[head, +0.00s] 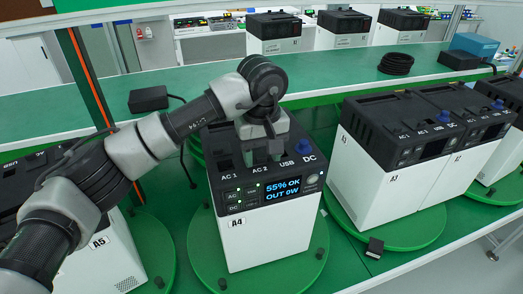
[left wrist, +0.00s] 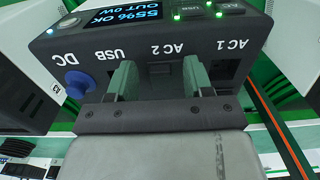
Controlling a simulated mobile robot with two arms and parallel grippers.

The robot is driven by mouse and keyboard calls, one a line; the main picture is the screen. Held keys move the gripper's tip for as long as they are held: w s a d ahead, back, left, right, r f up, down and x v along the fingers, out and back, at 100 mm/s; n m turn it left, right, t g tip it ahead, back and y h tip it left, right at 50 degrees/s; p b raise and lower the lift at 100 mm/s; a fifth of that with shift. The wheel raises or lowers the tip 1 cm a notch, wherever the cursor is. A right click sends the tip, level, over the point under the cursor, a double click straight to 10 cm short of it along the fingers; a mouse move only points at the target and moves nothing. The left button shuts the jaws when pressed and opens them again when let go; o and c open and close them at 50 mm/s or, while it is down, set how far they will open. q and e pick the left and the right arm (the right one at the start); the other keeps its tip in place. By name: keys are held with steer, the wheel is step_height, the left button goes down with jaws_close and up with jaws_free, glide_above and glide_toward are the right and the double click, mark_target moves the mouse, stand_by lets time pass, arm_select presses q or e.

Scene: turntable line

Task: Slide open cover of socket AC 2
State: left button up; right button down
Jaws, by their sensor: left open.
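The power unit A4 (head: 270,238) stands on a green turntable in the middle of the head view, its lit display reading 55% OK, OUT 0W. My left gripper (head: 264,135) points down over its top, behind the AC 2 label, and hides the AC 2 socket there. In the left wrist view the gripper (left wrist: 160,82) is open, with its greenish fingers close to the unit's top. The AC 2 cover (left wrist: 160,70) shows as a small dark patch between the fingers, with a gap on each side. Whether the fingertips touch the unit, I cannot tell. My right gripper is not in view.
A blue knob (head: 304,154) sits at DC, beside the gripper. Unit A3 (head: 372,180) stands to the right, unit A5 (head: 100,255) to the left behind my arm. A black adapter (head: 148,98) and a coiled cable (head: 396,64) lie on the green bench behind.

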arm_select(q)
steer(key=shift+w, duration=0.1)
steer(key=shift+c, duration=1.6)
jaws_close()
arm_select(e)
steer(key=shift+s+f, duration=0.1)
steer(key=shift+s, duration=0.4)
arm_select(q)
steer(key=shift+w+a+f+b, duration=0.1)
steer(key=shift+w+a+b, duration=0.05)
steer(key=shift+w+b, duration=0.15)
steer(key=w, duration=0.1)
steer(key=w+a+b, duration=0.1)
steer(key=w, duration=0.3)
steer(key=shift+a, duration=0.3)
steer(key=shift+s+r, duration=0.15)
steer(key=shift+r, duration=0.05)
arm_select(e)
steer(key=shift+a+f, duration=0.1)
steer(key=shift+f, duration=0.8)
